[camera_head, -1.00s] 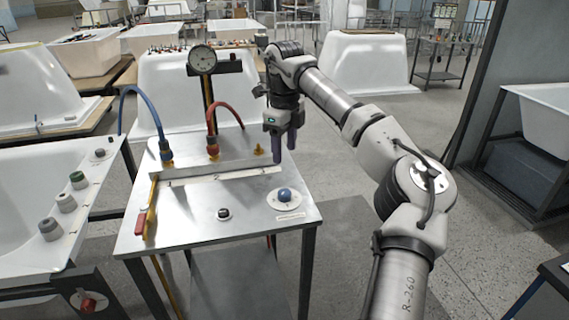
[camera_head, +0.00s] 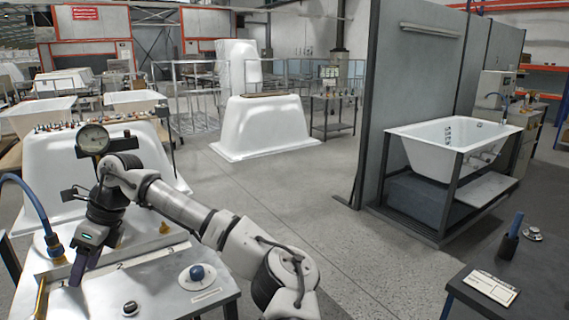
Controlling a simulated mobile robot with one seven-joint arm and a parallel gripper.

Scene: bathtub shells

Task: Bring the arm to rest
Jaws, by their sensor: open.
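My gripper (camera_head: 80,270) is at the lower left, hanging fingers-down over the metal work table (camera_head: 172,296). Its dark fingers show nothing between them, though the gap is hard to see from this side. My arm reaches from the bottom middle of the view up to the left, with its elbow bent. A small black knob (camera_head: 130,308) is nearer the front edge.
A white tub (camera_head: 440,146) rests on a dark frame at right. A dark table (camera_head: 530,275) is at lower right. Open floor (camera_head: 310,225) lies between.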

